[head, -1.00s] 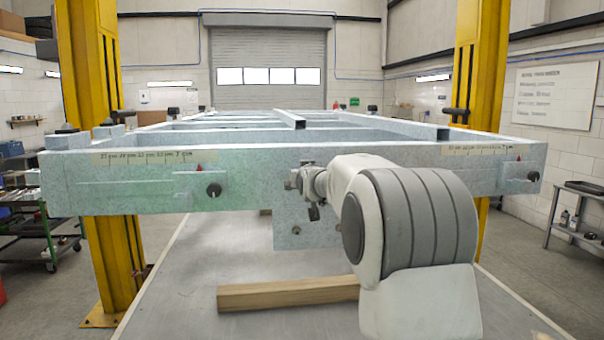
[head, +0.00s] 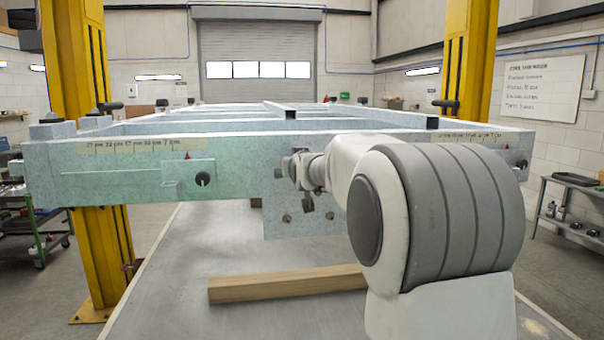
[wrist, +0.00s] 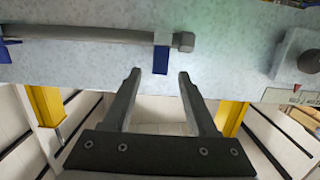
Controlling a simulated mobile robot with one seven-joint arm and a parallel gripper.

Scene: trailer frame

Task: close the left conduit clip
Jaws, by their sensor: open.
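The trailer frame's pale front beam (head: 120,180) spans the head view. In the wrist view a grey conduit (wrist: 90,33) runs along the beam (wrist: 230,60) and ends in a grey fitting (wrist: 184,42). A blue clip (wrist: 161,60) hangs below the conduit beside that fitting; I cannot tell whether it is latched. Another blue piece (wrist: 5,48) shows at the left edge, partly cut off. My gripper (wrist: 158,78) is open and empty, its fingertips just below the blue clip, one to each side. In the head view the clips are not distinguishable.
Yellow posts (head: 75,60) (head: 470,60) flank the frame. A wooden bar (head: 285,284) lies below on a grey surface (head: 190,315).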

